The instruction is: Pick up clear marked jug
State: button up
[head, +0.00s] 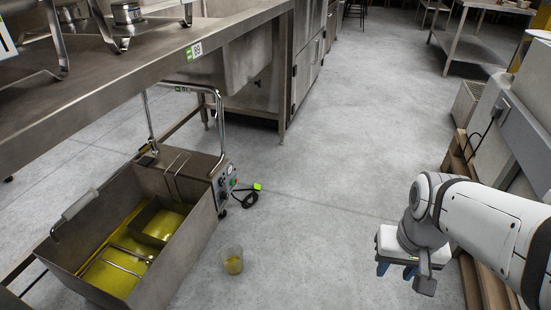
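A small clear jug (233,261) stands upright on the grey floor, with yellow liquid or a yellow tint in its lower part. It is just right of the steel fryer. Any markings on it are too small to read. My gripper (397,270) is at the right of the head view, well to the right of the jug and apart from it. Its blue-tipped fingers point down, and a gap shows between them. Nothing is seen held in it.
A steel counter (150,62) overhangs the left. A grey appliance (510,120) on a wooden pallet (474,283) stands right. The floor between jug and gripper is clear.

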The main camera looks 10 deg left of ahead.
aim_at(235, 267)
jog(key=i, duration=1.1)
jog(key=u, duration=1.6)
